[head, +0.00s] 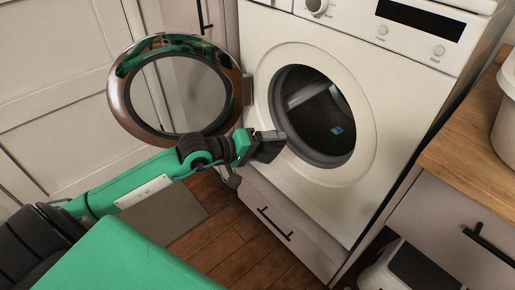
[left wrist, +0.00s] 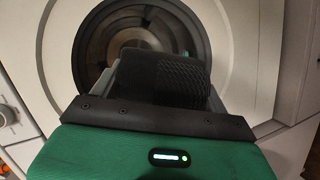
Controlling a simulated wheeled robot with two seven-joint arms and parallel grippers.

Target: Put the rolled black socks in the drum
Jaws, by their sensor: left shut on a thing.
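The white washing machine has its round door (head: 122,88) swung open to the left, and its drum (head: 318,110) is open and dark inside. My left gripper (head: 268,147) is just outside the lower left of the drum opening. In the left wrist view the rolled black socks (left wrist: 165,75) show as a dark ribbed bundle, and my left gripper is shut on them. The drum (left wrist: 135,45) lies straight beyond the socks in that view. In the head view the socks are hard to tell from the dark fingers. My right gripper is not in view.
A small blue and green patch (head: 337,130) shows inside the drum. A wooden counter (head: 470,150) with a white container (head: 506,120) stands at the right. A white object (head: 400,268) with a dark top is at the bottom right. Wood floor (head: 225,235) lies below the machine.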

